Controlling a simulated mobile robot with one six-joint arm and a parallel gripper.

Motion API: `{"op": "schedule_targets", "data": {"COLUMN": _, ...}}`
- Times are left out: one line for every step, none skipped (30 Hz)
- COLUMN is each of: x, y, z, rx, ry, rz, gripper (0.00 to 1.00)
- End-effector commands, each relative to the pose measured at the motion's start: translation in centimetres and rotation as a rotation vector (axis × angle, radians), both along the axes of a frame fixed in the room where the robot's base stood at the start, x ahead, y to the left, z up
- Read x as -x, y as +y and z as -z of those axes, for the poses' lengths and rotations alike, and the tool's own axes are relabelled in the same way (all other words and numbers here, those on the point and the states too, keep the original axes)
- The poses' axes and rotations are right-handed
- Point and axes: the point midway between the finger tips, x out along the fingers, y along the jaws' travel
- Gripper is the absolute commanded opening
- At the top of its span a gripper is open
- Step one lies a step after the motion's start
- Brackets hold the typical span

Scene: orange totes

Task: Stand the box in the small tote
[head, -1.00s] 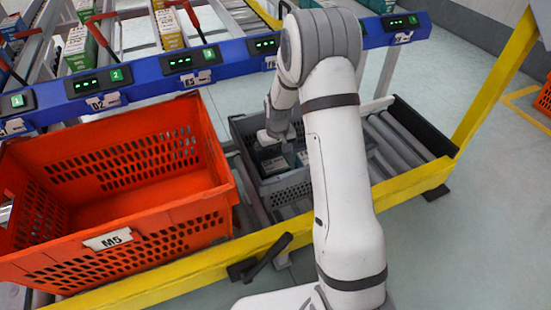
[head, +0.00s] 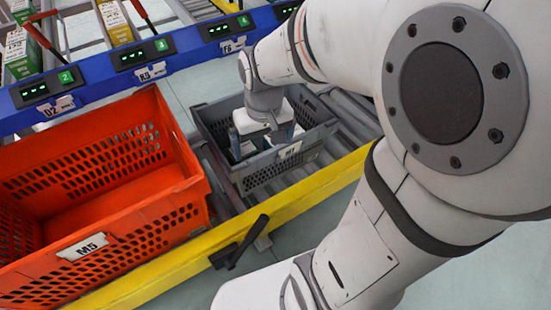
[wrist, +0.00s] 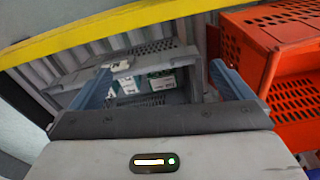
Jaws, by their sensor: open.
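The small grey tote (head: 262,178) sits on the rollers, right of the large orange tote, with a white label on its front wall. It also shows in the wrist view (wrist: 165,48). My gripper (head: 263,140) points down into it, and its blue fingers (wrist: 160,72) are wide apart with nothing held. In the wrist view, green-and-white boxes (wrist: 162,82) lie low in the tote, beyond and between the fingertips. In the head view, a box (head: 246,149) is mostly hidden by my gripper. I cannot tell whether the fingers touch any box.
The large orange tote (head: 82,247), labelled M5, stands close at left and looks empty. A yellow rail (head: 310,193) with a black lever (head: 246,242) runs along the front. A blue beam (head: 92,90) with numbered displays runs behind. Bare rollers (head: 345,115) lie right of the small tote.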

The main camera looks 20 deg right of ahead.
Motion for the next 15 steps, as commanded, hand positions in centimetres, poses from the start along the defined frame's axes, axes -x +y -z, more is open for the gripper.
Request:
{"op": "schedule_targets", "data": {"x": 1.9, "y": 0.0, "z": -0.6, "rx": 0.001, "ry": -0.006, "rz": 0.01, "gripper": 1.0}}
{"op": "schedule_targets", "data": {"x": 2.8, "y": 0.0, "z": -0.8, "rx": 0.001, "ry": -0.006, "rz": 0.016, "gripper": 1.0}}
{"op": "schedule_targets", "data": {"x": 3.9, "y": -0.1, "z": -0.9, "rx": 0.002, "ry": -0.004, "rz": 0.022, "gripper": 1.0}}
{"op": "schedule_targets", "data": {"x": 4.6, "y": -0.1, "z": -1.0, "rx": 0.001, "ry": -0.004, "rz": 0.027, "gripper": 1.0}}
{"op": "schedule_targets", "data": {"x": 5.2, "y": -0.1, "z": -1.1, "rx": 0.002, "ry": -0.004, "rz": 0.032, "gripper": 1.0}}
{"op": "schedule_targets", "data": {"x": 5.9, "y": -0.1, "z": -1.1, "rx": 0.001, "ry": -0.002, "rz": 0.037, "gripper": 1.0}}
{"op": "schedule_targets", "data": {"x": 6.3, "y": -0.3, "z": -1.2, "rx": 0.002, "ry": -0.001, "rz": 0.039, "gripper": 1.0}}
{"op": "schedule_targets", "data": {"x": 6.6, "y": -0.4, "z": -1.2, "rx": 0.002, "ry": -0.001, "rz": 0.041, "gripper": 1.0}}
{"op": "schedule_targets", "data": {"x": 6.9, "y": -0.4, "z": -1.2, "rx": 0.002, "ry": 0.0, "rz": 0.043, "gripper": 1.0}}
{"op": "schedule_targets", "data": {"x": 7.1, "y": -0.4, "z": -1.2, "rx": 0.001, "ry": 0.0, "rz": 0.045, "gripper": 1.0}}
{"op": "schedule_targets", "data": {"x": 7.2, "y": -0.4, "z": -1.2, "rx": 0.001, "ry": 0.0, "rz": 0.045, "gripper": 1.0}}
{"op": "schedule_targets", "data": {"x": 7.2, "y": -0.4, "z": -1.2, "rx": 0.002, "ry": 0.0, "rz": 0.046, "gripper": 1.0}}
{"op": "schedule_targets", "data": {"x": 7.2, "y": -0.4, "z": -1.2, "rx": 0.001, "ry": 0.001, "rz": 0.046, "gripper": 1.0}}
{"op": "schedule_targets", "data": {"x": 7.2, "y": -0.4, "z": -1.2, "rx": 0.001, "ry": 0.001, "rz": 0.046, "gripper": 1.0}}
{"op": "schedule_targets", "data": {"x": 7.2, "y": -0.4, "z": -1.2, "rx": 0.001, "ry": 0.001, "rz": 0.046, "gripper": 1.0}}
